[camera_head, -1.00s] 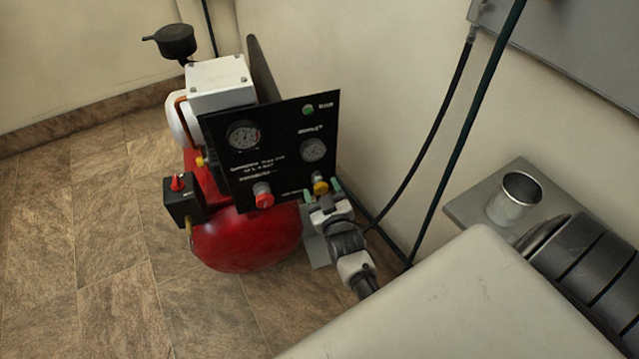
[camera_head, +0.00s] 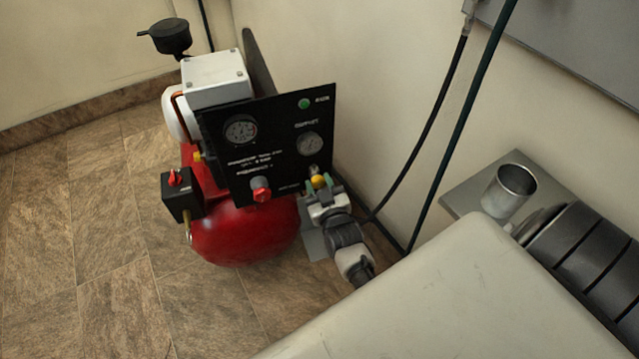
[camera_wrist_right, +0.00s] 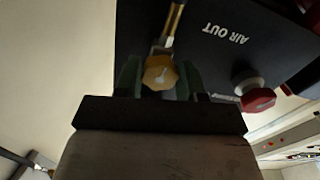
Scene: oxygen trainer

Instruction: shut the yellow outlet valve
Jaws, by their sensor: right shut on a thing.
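The yellow outlet valve (camera_head: 319,181) is a small knob at the lower right of the black panel (camera_head: 285,130) on the red compressor. In the right wrist view the yellow knob (camera_wrist_right: 160,72) sits between the two green fingertips, with a brass stem behind it. My right gripper (camera_head: 320,188) is shut on the yellow knob from the front; it also shows in the right wrist view (camera_wrist_right: 158,80). How far the valve is turned cannot be told. My left gripper is not in view.
A red knob (camera_head: 260,189) sits left of the yellow one on the panel. A black box with a red switch (camera_head: 174,178) is at the compressor's left. A metal cup (camera_head: 509,190) stands on a grey shelf at the right. Dark hoses hang along the wall.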

